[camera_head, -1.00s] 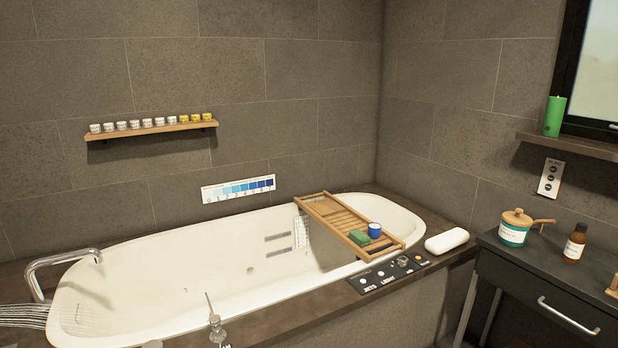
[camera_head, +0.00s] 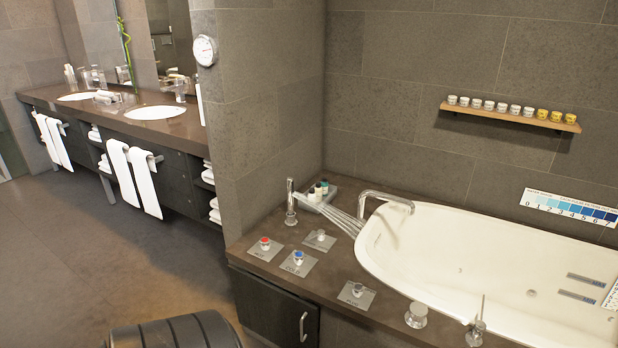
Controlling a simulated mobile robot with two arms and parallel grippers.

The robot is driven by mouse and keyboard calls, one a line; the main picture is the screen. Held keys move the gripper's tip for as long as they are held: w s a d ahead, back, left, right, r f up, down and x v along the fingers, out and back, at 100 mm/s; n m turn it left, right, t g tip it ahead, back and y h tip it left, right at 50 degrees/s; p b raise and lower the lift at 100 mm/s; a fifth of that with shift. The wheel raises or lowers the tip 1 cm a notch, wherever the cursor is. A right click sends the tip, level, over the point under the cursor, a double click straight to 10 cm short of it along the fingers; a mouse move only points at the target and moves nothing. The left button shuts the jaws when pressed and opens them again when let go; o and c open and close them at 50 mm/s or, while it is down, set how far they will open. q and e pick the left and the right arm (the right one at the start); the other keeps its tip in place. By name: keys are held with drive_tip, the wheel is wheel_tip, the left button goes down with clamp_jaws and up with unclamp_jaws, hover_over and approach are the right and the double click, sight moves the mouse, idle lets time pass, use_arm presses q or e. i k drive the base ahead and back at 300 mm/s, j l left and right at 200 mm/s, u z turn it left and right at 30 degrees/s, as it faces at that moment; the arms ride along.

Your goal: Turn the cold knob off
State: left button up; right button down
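The cold knob (camera_head: 298,258) has a blue top and stands on a square plate labelled COLD on the brown tub deck. The hot knob (camera_head: 265,243), with a red top, stands on its own plate to the left. The chrome faucet (camera_head: 385,198) arches over the left end of the white bathtub (camera_head: 490,265). No water is visible under its spout. Neither of my grippers is in view.
More knobs stand on the deck: one behind the cold knob (camera_head: 320,236) and one to the right (camera_head: 357,289). A hand shower (camera_head: 290,205) and a small tray of bottles (camera_head: 318,192) are behind. Open floor (camera_head: 110,265) lies to the left. A towel-hung sink counter (camera_head: 130,120) stands further back.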

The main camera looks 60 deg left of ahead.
sight(299, 256)
drive_tip(key=u, duration=1.5)
